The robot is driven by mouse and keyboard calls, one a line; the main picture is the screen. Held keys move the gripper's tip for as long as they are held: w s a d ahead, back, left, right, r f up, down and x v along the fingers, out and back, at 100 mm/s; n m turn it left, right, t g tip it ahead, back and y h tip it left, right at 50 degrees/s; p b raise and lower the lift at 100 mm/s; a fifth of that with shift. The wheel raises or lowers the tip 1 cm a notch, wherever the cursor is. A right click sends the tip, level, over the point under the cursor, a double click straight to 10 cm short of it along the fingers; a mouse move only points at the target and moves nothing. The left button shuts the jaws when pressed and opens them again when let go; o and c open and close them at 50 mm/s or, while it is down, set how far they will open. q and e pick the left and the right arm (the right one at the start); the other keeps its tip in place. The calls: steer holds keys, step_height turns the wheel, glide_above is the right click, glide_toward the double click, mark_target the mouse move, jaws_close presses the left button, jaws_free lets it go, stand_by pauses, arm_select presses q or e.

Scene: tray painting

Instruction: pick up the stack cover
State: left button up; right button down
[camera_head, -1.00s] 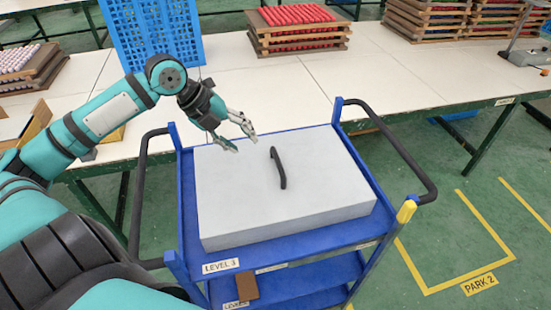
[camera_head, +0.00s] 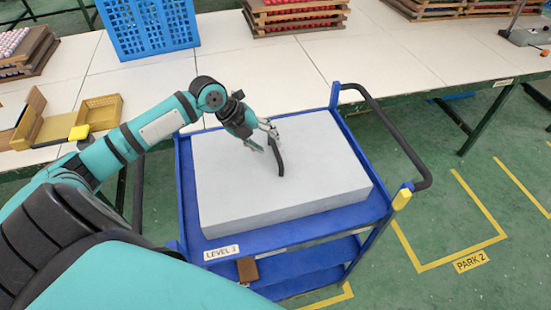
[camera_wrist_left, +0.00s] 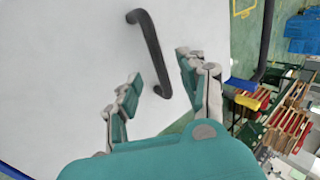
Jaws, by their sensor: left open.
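The stack cover (camera_head: 240,180) is a light grey slab with a black bar handle (camera_head: 276,157) on top. It lies flat on the upper level of the blue cart (camera_head: 290,233). My left gripper (camera_head: 264,141) is open above the cover, close to the handle. In the left wrist view the cover (camera_wrist_left: 70,60) fills much of the picture. The near end of the handle (camera_wrist_left: 150,50) sits between the open fingers of my left gripper (camera_wrist_left: 155,90) in that picture. Whether a finger touches the handle cannot be told. My right gripper does not show.
A white table (camera_head: 310,60) runs behind the cart. On it stand a blue crate (camera_head: 148,28), racks of red pieces (camera_head: 295,17) and a wooden box (camera_head: 98,112). The cart has a dark side rail (camera_head: 405,145). Green floor with yellow lines (camera_head: 430,267) lies to the right.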

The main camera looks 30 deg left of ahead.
mark_target(274, 146)
arm_select(q)
steer(key=shift+w+d+f, duration=0.1)
steer(key=shift+d+f, duration=0.05)
steer(key=shift+w+d+f+p, duration=0.1)
steer(key=shift+w+f+p, duration=0.1)
steer(key=shift+f+p, duration=0.15)
steer(key=x, duration=0.1)
steer(key=p+x, duration=0.1)
steer(key=x, duration=0.1)
steer(key=shift+w+f+p, duration=0.25)
steer(key=shift+p, duration=0.05)
steer(key=shift+w+f, duration=0.1)
steer(key=shift+f, duration=0.25)
steer(key=shift+c, duration=0.4)
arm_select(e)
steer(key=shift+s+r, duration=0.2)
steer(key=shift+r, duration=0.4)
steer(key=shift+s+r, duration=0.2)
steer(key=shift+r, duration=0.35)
arm_select(q)
jaws_close()
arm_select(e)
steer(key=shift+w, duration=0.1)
arm_select(q)
steer(key=shift+r, duration=0.15)
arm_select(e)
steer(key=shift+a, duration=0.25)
